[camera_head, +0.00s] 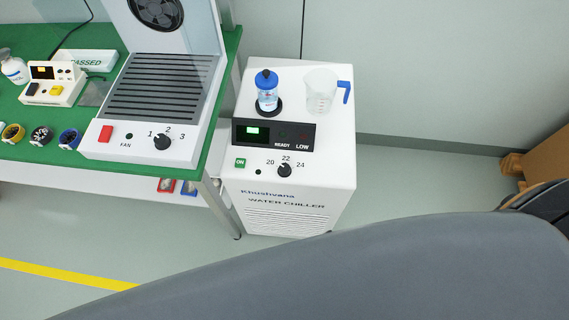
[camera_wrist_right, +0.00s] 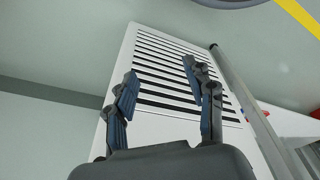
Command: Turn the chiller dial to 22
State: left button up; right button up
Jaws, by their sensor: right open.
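The white water chiller (camera_head: 325,160) stands on the floor right of the green table in the head view. Its black dial (camera_head: 285,170) sits on the front below the display, among the marks 20, 22 and 24. The dial's pointer is too small to read surely. In the right wrist view my right gripper (camera_wrist_right: 160,85) is open and empty. Its fingers are in front of a white panel with dark slots (camera_wrist_right: 165,65), which looks like the chiller's lower vent; the dial is not visible there. My left gripper is in neither view.
A bottle with a blue cap (camera_head: 267,92) and a clear beaker (camera_head: 320,92) stand on the chiller. The green table (camera_head: 90,148) holds a fan unit (camera_head: 150,100) with its own dial. A table leg (camera_head: 217,200) stands close left of the chiller.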

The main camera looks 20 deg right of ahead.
jog(key=w+a+r+n+y, duration=0.1)
jog(key=w+a+r+n, duration=0.35)
jog(key=r, duration=0.55)
jog(key=w+a+r+n+y, duration=0.1)
jog(key=w+a+r+n, duration=0.35)
jog(key=r, duration=0.65)
jog(key=w+a+r+n+y, duration=0.1)
jog(key=w+a+r+n, duration=0.1)
jog(key=w+a+r, duration=0.6)
notch_tip(320, 180, up, 10)
jog(key=n+g+h, duration=0.2)
jog(key=n+h, duration=0.2)
jog(key=n, duration=0.9)
send_over(284, 167)
notch_tip(284, 167, down, 14)
jog(key=shift+r+p, duration=0.1)
jog(key=shift+p, duration=0.25)
